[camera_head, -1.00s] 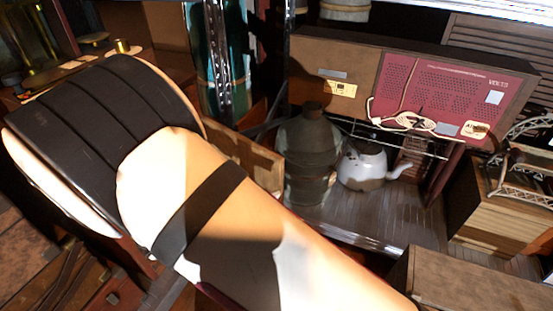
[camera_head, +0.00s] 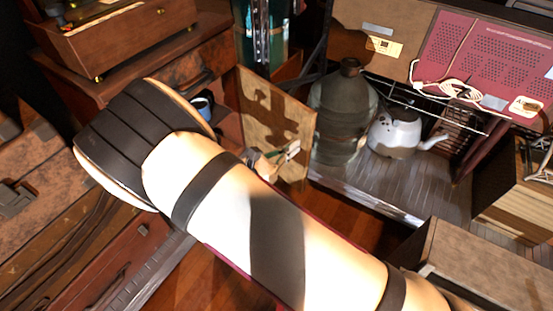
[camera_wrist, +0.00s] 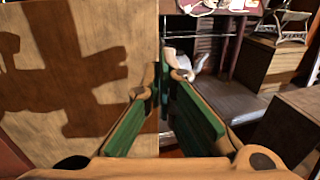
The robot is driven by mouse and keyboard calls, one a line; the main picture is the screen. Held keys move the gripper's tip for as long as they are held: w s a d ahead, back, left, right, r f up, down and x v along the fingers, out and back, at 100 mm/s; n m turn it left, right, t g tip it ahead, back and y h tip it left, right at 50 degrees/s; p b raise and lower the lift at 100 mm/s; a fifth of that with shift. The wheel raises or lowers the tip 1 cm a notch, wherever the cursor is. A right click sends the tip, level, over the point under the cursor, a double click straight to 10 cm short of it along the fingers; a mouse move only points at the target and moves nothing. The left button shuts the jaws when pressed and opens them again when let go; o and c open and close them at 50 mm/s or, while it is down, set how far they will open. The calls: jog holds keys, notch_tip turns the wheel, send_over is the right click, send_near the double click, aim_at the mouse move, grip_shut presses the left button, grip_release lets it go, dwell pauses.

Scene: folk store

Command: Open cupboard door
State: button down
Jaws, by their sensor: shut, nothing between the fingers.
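The cupboard door (camera_head: 262,108) is a light wooden panel standing swung out from the brown cupboard (camera_head: 150,62), with dark shadows across it. The gap at its left shows part of the inside, with a blue cup-like object (camera_head: 203,104). My gripper (camera_head: 291,150) appears in front of the panel's lower right part, partly hidden by my forearm. In the wrist view the door (camera_wrist: 60,110) fills the left side. My gripper (camera_wrist: 164,75) is shut there, its green-padded fingers overlapping the door's free edge in the picture. I cannot tell whether they touch it.
A large dark jug (camera_head: 342,115) and a white teapot (camera_head: 395,132) stand on a metal shelf right of the door. A red-backed radio (camera_head: 480,62) is above them. A wooden box (camera_head: 480,262) is at the lower right, and suitcases (camera_head: 50,190) are at the left.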

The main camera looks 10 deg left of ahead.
aim_at(303, 139)
jog(key=shift+b+x, duration=0.55)
jog(key=shift+x, duration=1.8)
